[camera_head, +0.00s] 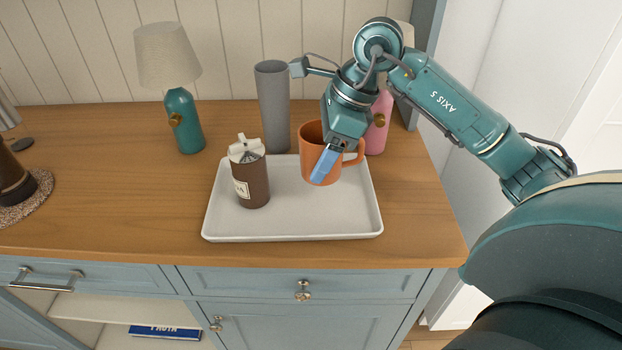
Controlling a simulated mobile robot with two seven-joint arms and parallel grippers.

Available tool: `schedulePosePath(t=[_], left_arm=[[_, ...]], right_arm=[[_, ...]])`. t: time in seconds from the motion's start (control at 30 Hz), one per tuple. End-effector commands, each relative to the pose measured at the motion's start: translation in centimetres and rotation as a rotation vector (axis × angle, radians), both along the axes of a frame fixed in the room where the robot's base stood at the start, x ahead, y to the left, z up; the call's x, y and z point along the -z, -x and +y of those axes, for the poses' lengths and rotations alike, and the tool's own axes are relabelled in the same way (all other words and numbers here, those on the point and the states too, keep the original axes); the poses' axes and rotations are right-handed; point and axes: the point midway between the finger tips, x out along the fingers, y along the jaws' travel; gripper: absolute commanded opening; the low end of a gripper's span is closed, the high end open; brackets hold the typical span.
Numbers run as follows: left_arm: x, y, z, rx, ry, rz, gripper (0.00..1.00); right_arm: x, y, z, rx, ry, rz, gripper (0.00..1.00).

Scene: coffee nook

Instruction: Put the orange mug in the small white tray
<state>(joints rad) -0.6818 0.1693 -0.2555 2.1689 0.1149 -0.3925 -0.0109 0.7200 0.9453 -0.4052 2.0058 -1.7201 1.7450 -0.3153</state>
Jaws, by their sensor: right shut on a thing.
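The orange mug (308,135) is upright over the back right part of the small white tray (290,228), its handle pointing right. I cannot tell whether its base touches the tray floor. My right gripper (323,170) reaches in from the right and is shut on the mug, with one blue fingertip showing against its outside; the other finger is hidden. The gripper covers part of the mug's rim and front. My left gripper is not in view.
A grey vase (273,110) is close behind the tray. A teal lamp (182,122) stands back left, and a pink object (379,130) is partly behind my arm.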

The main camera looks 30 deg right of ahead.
Motion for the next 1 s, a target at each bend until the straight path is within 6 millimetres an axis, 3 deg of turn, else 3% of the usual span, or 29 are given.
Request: schedulePosePath(t=[0.4, 0.83, 0.87, 1.0], left_arm=[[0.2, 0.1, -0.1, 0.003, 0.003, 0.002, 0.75], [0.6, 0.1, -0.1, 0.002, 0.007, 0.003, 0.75], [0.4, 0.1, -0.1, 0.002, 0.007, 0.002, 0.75], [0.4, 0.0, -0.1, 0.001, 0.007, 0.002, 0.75]], right_arm=[[5.1, 0.0, 0.1, -0.003, -0.002, 0.0, 0.37], [6.0, 0.0, 0.0, -0.003, 0.001, -0.003, 0.37], [5.8, 0.0, 0.0, -0.003, 0.001, -0.002, 0.69], [5.8, 0.0, 0.0, -0.004, 0.001, -0.001, 0.81]])
